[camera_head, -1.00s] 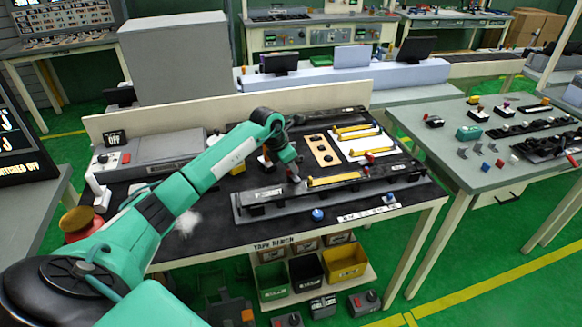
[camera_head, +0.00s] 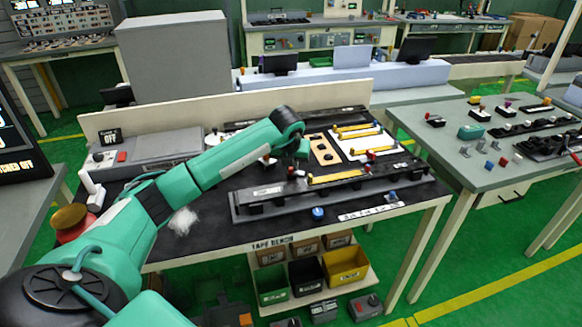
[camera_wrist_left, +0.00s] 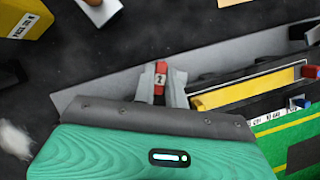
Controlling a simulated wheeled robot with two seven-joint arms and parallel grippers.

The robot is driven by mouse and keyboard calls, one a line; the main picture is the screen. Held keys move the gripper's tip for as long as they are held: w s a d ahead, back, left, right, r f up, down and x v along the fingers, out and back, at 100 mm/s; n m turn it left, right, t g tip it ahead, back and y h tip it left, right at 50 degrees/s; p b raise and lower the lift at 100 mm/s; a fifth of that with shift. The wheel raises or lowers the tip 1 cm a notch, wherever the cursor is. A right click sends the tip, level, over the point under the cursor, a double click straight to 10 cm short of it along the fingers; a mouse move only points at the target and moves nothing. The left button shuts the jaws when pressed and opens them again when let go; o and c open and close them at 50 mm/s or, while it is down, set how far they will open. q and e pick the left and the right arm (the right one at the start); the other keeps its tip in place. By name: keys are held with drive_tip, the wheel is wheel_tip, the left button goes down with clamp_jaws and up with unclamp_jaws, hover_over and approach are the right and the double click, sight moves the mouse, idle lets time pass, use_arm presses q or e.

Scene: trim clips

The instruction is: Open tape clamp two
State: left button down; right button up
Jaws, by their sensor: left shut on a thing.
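Tape clamp two shows as a red piece marked "2" (camera_wrist_left: 160,79) in the left wrist view. It stands between the two grey fingers of my left gripper (camera_wrist_left: 161,88), which is shut on it. In the head view my left gripper (camera_head: 297,168) is at the left part of the long dark fixture (camera_head: 265,212), left of a yellow strip (camera_head: 336,178). The gripper hides most of the clamp there. The yellow strip also shows in the left wrist view (camera_wrist_left: 245,88), to the right of the fingers. My right gripper is not in view.
Behind the fixture lie a tan plate (camera_head: 322,149) and a white sheet (camera_head: 362,142) with yellow strips. A blue knob (camera_head: 318,213) is at the fixture's front. A control box (camera_head: 150,152) stands at the back left. Bins (camera_head: 345,264) sit below the bench.

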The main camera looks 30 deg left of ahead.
use_arm(q)
drive_tip(key=shift+n+y+b, duration=0.4)
drive_tip(key=shift+n, duration=0.6)
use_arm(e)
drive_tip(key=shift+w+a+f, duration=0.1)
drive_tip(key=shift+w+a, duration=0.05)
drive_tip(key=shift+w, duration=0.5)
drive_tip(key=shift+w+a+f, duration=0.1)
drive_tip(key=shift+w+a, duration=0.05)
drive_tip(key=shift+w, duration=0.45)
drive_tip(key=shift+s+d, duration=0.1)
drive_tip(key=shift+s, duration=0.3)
use_arm(q)
drive_tip(key=c, duration=1.4)
unclamp_jaws()
drive_tip(key=shift+c, duration=0.2)
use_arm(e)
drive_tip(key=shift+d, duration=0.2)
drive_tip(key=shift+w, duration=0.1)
use_arm(q)
drive_tip(key=b+v, duration=0.2)
drive_tip(key=v, duration=1.2)
drive_tip(key=shift+w, duration=0.4)
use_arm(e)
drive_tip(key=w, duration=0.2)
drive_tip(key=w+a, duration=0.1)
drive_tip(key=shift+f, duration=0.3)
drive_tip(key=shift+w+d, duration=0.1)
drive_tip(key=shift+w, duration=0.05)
